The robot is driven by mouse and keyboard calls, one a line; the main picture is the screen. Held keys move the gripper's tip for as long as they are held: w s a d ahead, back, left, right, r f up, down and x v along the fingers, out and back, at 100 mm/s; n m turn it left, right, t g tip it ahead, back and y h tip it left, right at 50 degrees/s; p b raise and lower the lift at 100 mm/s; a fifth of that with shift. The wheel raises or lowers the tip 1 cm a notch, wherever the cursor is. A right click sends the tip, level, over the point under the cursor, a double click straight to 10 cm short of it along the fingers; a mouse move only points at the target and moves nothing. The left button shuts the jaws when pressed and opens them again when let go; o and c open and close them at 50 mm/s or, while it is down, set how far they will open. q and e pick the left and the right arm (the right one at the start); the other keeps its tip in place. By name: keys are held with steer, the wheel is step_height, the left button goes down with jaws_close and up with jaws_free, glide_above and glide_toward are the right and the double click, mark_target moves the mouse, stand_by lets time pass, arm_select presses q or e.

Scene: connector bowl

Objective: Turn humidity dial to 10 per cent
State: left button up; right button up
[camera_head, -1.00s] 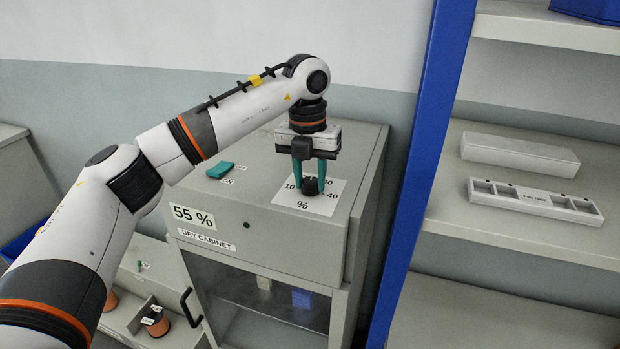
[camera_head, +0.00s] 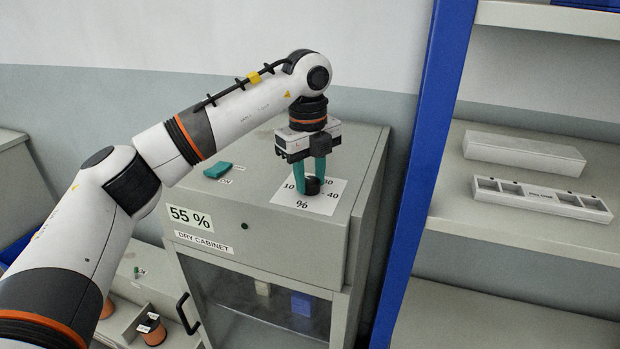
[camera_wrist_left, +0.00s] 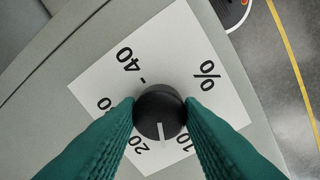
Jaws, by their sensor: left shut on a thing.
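The humidity dial (camera_head: 312,185) is a round black knob on a white scale card (camera_head: 325,205) on top of the dry cabinet. My left gripper (camera_head: 309,186) points down from above, its green fingers closed on opposite sides of the knob. In the left wrist view the dial (camera_wrist_left: 158,108) sits between the fingertips (camera_wrist_left: 160,112). Its white pointer line lies between the 20 and 10 marks. The 30 is partly covered by a finger; the 40 is clear. The cabinet's display (camera_head: 191,218) reads 55 %. My right gripper is not in view.
A teal switch piece (camera_head: 217,170) lies on the cabinet top left of the card. A blue post (camera_head: 412,190) and shelves with a white sectioned tray (camera_head: 541,198) stand to the right. The cabinet (camera_head: 240,275) has a glass front with a black handle (camera_head: 187,314).

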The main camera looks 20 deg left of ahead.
mark_target(309, 181)
arm_select(q)
steer(key=n+b, duration=0.1)
steer(key=n, duration=0.3)
steer(key=shift+r+n, duration=0.1)
steer(key=shift+n, duration=0.3)
stand_by(0.4)
steer(key=o, duration=1)
steer(key=shift+c, duration=0.2)
step_height(309, 181, up, 12)
steer(key=shift+s, duration=0.2)
